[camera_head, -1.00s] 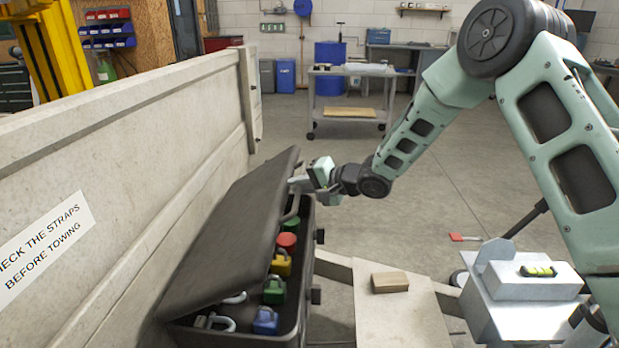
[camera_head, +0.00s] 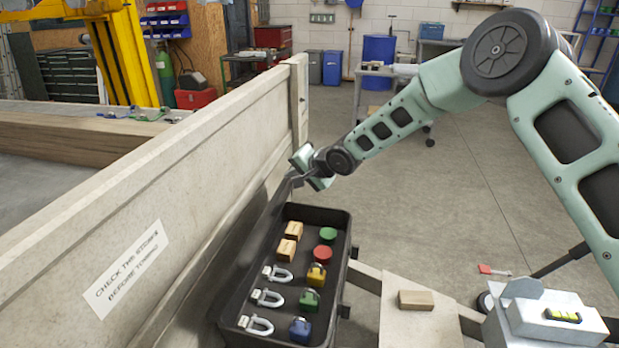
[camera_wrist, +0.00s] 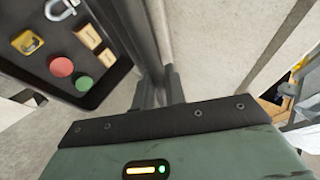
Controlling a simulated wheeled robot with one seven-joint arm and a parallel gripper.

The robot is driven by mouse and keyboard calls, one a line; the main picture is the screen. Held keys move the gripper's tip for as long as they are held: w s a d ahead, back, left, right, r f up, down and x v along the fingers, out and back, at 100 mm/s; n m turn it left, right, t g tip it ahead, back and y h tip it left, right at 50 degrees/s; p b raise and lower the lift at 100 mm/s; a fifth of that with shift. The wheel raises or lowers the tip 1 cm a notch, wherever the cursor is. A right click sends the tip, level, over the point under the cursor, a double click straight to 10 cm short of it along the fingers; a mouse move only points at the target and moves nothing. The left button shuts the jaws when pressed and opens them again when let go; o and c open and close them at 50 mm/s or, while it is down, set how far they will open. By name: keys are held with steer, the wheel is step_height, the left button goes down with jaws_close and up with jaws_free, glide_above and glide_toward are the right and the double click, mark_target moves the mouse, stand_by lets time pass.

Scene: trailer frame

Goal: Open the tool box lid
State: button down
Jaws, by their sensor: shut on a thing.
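The black tool box (camera_head: 343,246) stands beside the trailer's side wall with its inside in full view. Its lid (camera_head: 241,238) is swung up steeply near the wall, seen almost edge-on; I cannot tell whether it touches the wall. My gripper (camera_head: 292,180) is at the lid's far end, shut on the lid edge. In the wrist view, the fingers (camera_wrist: 160,88) close around the dark lid edge (camera_wrist: 140,38), and the open box (camera_wrist: 32,62) shows at upper left.
The box holds shackles (camera_head: 268,297), padlocks (camera_head: 300,329), wooden blocks (camera_head: 287,249), and red (camera_head: 323,254) and green (camera_head: 328,234) round pieces. The trailer wall (camera_head: 190,150) is close on the left. A wooden block (camera_head: 416,299) lies on the frame at right.

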steer(key=shift+w+a+r, duration=0.2)
steer(key=shift+a+r, duration=0.1)
steer(key=shift+a, duration=0.3)
steer(key=shift+w+a+r, duration=0.2)
steer(key=shift+a+r, duration=0.05)
steer(key=shift+a, duration=0.3)
steer(key=c, duration=1.5)
jaws_free()
steer(key=shift+o, duration=0.2)
steer(key=shift+f, duration=0.1)
steer(key=shift+s, duration=0.1)
steer(key=v, duration=1.7)
steer(key=shift+r, duration=0.3)
steer(key=shift+s+d, duration=0.1)
